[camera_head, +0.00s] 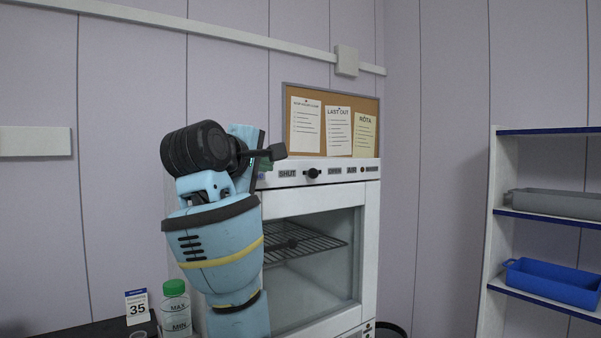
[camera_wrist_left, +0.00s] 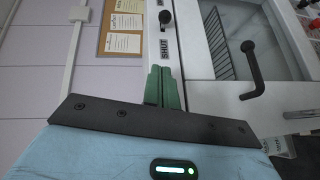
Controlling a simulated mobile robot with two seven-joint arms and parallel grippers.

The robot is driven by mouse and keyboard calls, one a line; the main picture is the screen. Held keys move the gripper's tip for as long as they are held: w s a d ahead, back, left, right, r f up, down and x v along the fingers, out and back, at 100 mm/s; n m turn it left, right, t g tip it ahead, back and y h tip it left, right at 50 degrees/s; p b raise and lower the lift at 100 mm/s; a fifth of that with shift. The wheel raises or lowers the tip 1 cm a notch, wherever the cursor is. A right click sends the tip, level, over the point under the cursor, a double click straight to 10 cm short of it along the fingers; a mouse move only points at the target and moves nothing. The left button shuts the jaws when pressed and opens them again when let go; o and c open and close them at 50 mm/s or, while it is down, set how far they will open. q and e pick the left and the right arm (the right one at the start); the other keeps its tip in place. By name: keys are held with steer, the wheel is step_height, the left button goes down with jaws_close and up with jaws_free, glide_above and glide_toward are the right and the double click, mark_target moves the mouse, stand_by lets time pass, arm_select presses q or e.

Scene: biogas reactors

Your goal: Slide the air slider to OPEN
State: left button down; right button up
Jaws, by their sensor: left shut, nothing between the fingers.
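The air slider (camera_head: 313,173) is a small black knob on the white panel above the glass door of a cabinet. In the head view it sits between the SHUT label (camera_head: 287,174) and the OPEN label (camera_head: 334,170), with the AIR label (camera_head: 351,170) further right. In the left wrist view, the knob (camera_wrist_left: 165,17) is beyond the SHUT label (camera_wrist_left: 164,47). My left gripper (camera_head: 267,165) is left of the SHUT label, partly hidden by my wrist. Its green fingers (camera_wrist_left: 164,84) are shut and empty, apart from the knob. My right gripper is not in view.
The cabinet's glass door (camera_head: 310,265) is below the panel, with a black handle (camera_wrist_left: 252,72) sticking out. A notice board (camera_head: 331,102) is behind the cabinet top. A green-capped bottle (camera_head: 175,310) and a card marked 35 (camera_head: 137,306) stand lower left. Shelves are at right.

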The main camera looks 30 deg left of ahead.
arm_select(q)
glide_toward(313, 173)
steer(key=w+a, duration=0.1)
steer(key=a, duration=0.1)
steer(key=w+a, duration=0.1)
steer(key=a, duration=0.1)
steer(key=w+a, duration=0.1)
steer(key=a, duration=0.1)
steer(key=shift+w, duration=0.15)
steer(key=shift+w+d+f, duration=0.15)
steer(key=shift+w+d, duration=0.4)
steer(key=shift+w, duration=0.05)
steer(key=shift+w+d+f, duration=0.15)
steer(key=shift+w+d, duration=0.35)
steer(key=shift+w, duration=0.1)
steer(key=shift+w+d+f, duration=0.1)
steer(key=shift+w+d, duration=0.05)
steer(key=shift+w, duration=0.15)
